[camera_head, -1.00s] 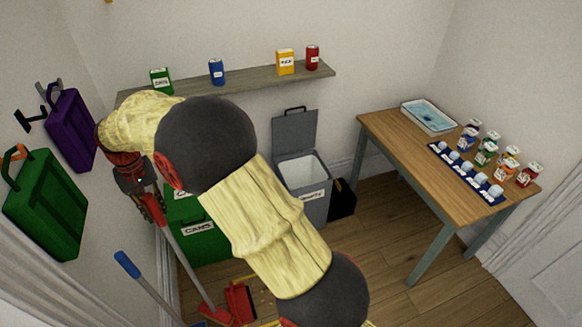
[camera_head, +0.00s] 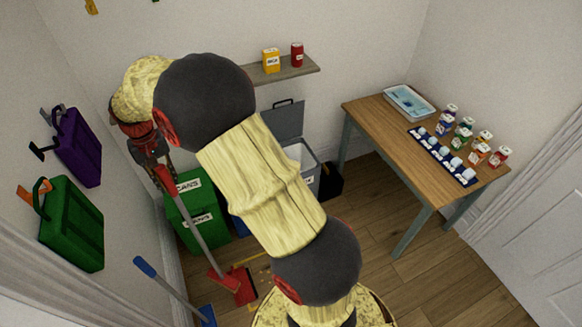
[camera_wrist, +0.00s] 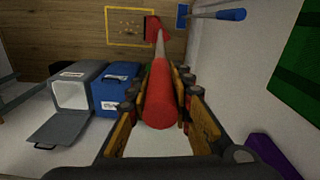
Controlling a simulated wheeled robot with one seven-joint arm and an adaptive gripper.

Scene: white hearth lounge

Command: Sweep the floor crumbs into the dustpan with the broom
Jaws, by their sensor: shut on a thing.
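My gripper (camera_head: 162,170) is shut on the red handle of a broom (camera_head: 192,222), which has a grey shaft slanting down to the floor. In the wrist view the red handle (camera_wrist: 159,98) lies between both fingers. In the wrist view, small pale crumbs (camera_wrist: 126,27) lie on the wooden floor inside a yellow outline (camera_wrist: 107,25), left of the red parts. My arm hides part of the floor in the head view.
A blue tool with a grey shaft (camera_head: 176,290) leans beside the left wall. Green (camera_head: 72,225) and purple (camera_head: 78,150) cases hang on the wall. A table (camera_head: 405,165) stands right.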

